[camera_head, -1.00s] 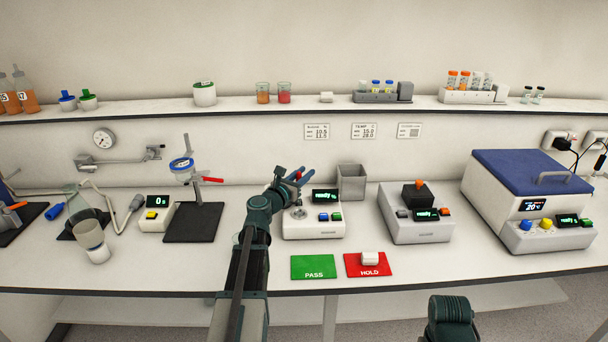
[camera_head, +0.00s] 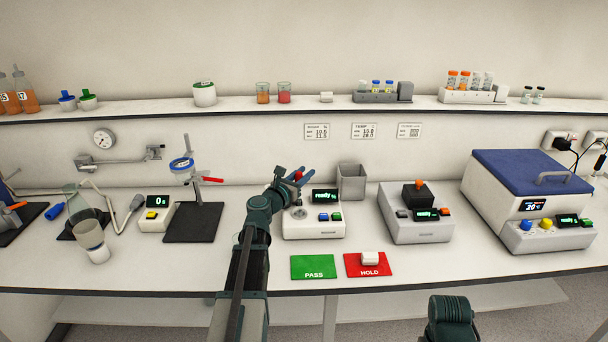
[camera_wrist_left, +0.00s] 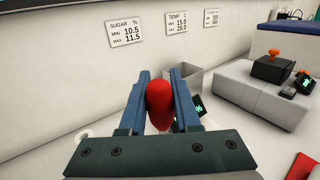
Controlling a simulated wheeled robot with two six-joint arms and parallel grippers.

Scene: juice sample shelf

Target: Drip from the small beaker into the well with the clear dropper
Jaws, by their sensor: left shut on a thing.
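My left gripper (camera_head: 302,177) is over the white meter (camera_head: 314,228) and shut on a red rubber bulb (camera_wrist_left: 159,100), which shows between its blue fingers in the left wrist view. The bulb is taken to be the dropper's; its tube is hidden below the gripper, so I cannot see whether it is clear or where its tip is. A round metal well (camera_head: 298,213) shows on top of the meter, just below the gripper. Two small beakers, one orange (camera_head: 263,94) and one red-orange (camera_head: 284,94), stand on the shelf.
A grey open bin (camera_head: 352,183) stands right behind the meter. A grey device (camera_head: 416,222) is to its right, and a black-based stand (camera_head: 194,222) is to its left. Green PASS (camera_head: 314,261) and red HOLD (camera_head: 382,270) mats lie in front.

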